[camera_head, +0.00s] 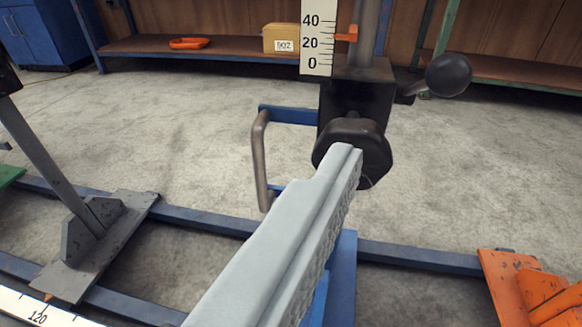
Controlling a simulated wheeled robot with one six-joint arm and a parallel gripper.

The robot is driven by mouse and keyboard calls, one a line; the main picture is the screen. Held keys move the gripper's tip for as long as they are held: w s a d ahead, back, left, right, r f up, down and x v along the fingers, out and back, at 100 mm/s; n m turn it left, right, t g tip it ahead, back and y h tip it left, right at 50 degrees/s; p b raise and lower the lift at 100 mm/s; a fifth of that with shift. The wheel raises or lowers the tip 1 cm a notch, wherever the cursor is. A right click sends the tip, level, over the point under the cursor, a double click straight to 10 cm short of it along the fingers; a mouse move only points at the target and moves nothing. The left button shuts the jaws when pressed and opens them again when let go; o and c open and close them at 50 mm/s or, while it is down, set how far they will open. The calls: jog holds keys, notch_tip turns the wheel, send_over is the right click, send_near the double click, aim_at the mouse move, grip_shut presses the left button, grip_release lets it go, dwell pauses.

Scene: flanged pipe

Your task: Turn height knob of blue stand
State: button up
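The blue stand shows its blue lower post (343,270) and a black block (350,98) above it. A dark, lobed height knob (376,165) sits on the front of the block. A white scale (317,45) marked 0, 20 and 40 stands above, with an orange pointer (347,34) between 20 and 40. One light grey finger of my gripper (348,152) reaches up from the bottom, and its tip overlaps the knob in the picture. I cannot tell whether it touches. Its ribbed face shows on the right. The other finger is not visible.
A black ball-ended lever (447,75) sticks out right of the block. A grey bar handle (260,160) stands to the left. Blue rails (205,219) cross the floor, with a grey foot plate (98,245) at left and an orange part (520,285) at right.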

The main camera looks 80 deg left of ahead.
jog(key=s+a+f+g+y, duration=0.1)
jog(key=s+f+g+y, duration=0.2)
jog(key=f, duration=0.6)
jog(key=x, duration=1.7)
jog(key=shift+a+f, duration=0.2)
jog(key=c, duration=1)
